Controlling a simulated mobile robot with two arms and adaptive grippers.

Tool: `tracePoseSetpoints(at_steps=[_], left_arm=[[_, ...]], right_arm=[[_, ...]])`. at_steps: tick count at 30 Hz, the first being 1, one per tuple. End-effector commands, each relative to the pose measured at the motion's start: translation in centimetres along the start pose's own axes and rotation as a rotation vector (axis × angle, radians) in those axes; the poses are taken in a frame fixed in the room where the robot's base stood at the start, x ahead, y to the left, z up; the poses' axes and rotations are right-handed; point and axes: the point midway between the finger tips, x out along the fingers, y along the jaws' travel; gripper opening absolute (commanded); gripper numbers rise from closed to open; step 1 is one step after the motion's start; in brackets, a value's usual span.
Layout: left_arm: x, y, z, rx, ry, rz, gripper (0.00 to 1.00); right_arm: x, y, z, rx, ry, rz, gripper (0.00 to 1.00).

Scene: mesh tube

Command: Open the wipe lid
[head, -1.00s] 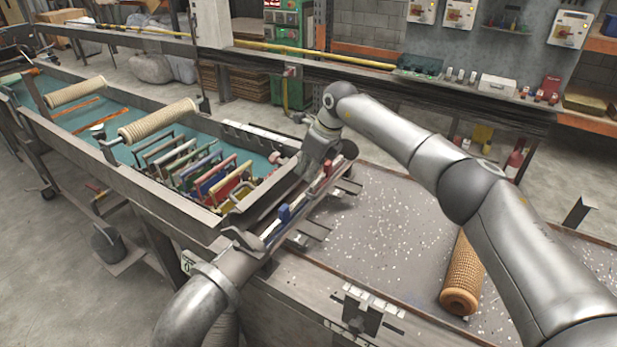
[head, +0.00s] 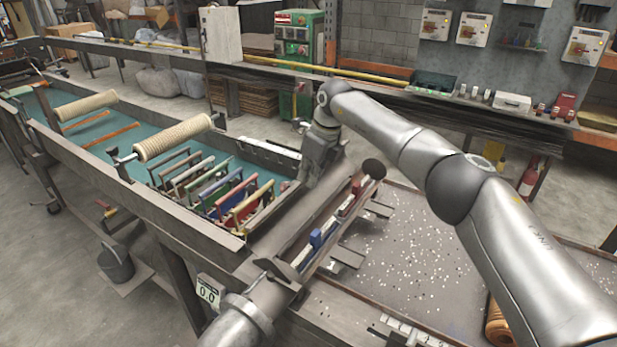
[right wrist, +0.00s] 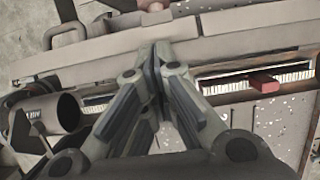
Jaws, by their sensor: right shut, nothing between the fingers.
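A long grey metal strip, which I take to be the wipe lid (head: 292,222), runs beside the slotted unit between the teal tank and the speckled table. I cannot tell whether it is open or shut. My right gripper (head: 312,178) is at the strip's far end, by the tank's corner. In the right wrist view the right gripper (right wrist: 156,55) has its fingers together and empty, over a long grey bar (right wrist: 230,62). I cannot tell whether they touch it. My left gripper is out of view.
The slotted unit holds a blue block (head: 316,238) and a red block (head: 357,188). Coloured frames (head: 215,190) stand in the teal tank (head: 105,142). A brown mesh roll (head: 499,325) lies on the speckled table (head: 430,250).

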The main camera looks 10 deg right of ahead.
Motion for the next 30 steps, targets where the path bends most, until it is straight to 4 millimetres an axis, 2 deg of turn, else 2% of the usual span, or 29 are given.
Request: tracePoseSetpoints(at_steps=[23, 26, 30], left_arm=[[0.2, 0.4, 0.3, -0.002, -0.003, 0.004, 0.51], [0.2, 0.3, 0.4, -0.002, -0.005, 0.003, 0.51], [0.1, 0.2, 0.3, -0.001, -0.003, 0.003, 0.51]], right_arm=[[0.1, 0.0, -0.1, 0.000, 0.000, -0.001, 0.00], [-0.2, -0.1, 0.0, 0.000, -0.001, -0.001, 0.00], [-2.1, -0.1, 0.0, -0.001, -0.004, -0.003, 0.00]])
